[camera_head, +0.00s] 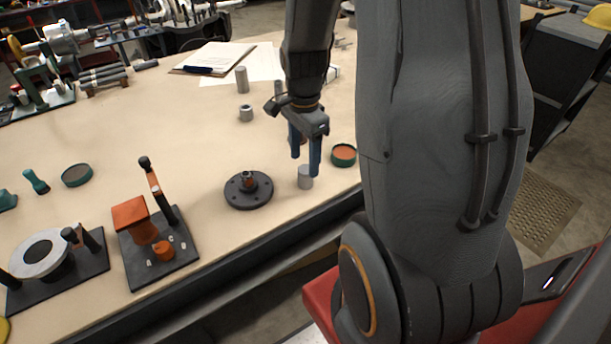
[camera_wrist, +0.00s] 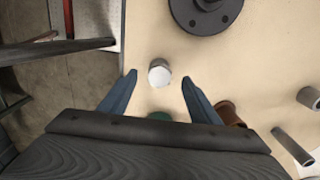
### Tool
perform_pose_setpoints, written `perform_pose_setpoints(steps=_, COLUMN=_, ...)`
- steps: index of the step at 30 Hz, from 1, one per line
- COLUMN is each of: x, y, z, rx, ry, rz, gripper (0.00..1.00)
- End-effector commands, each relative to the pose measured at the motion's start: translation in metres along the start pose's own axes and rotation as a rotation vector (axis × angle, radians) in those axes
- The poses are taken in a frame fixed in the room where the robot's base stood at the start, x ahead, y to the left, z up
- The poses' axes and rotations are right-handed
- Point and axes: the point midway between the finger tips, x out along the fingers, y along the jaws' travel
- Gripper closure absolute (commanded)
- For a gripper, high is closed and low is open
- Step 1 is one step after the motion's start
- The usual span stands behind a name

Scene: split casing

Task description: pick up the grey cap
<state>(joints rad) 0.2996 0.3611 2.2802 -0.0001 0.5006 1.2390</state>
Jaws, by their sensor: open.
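The grey cap (camera_head: 305,179) is a small light-grey cylinder standing on the bench near its front edge. In the wrist view the cap (camera_wrist: 159,73) shows from above, just beyond and between the fingertips. My gripper (camera_head: 305,165) has blue fingers and is open and empty, pointing down over the cap. In the head view one finger overlaps part of the cap. In the wrist view the fingers (camera_wrist: 158,78) stand apart on either side, with visible gaps; I cannot tell their exact height above the bench.
A dark round flange (camera_head: 248,190) lies left of the cap. A green-rimmed dish (camera_head: 344,155) is close on the right. Grey cylinders (camera_head: 242,80) stand farther back. An orange fixture (camera_head: 152,240) sits farther left. Bare bench lies between the flange and cap.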

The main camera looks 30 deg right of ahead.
Motion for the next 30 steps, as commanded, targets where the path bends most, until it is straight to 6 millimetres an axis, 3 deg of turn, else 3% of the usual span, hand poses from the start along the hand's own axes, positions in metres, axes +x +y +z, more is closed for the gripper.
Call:
perform_pose_setpoints(steps=12, x=0.044, y=0.001, z=-0.003, rx=-0.001, ry=-0.001, rz=0.002, gripper=0.43)
perform_pose_setpoints(steps=23, x=0.050, y=0.001, z=-0.003, rx=-0.002, ry=0.000, rz=-0.001, gripper=0.43)
perform_pose_setpoints(steps=30, x=0.050, y=0.001, z=-0.003, rx=-0.002, ry=0.000, rz=0.000, gripper=0.84)
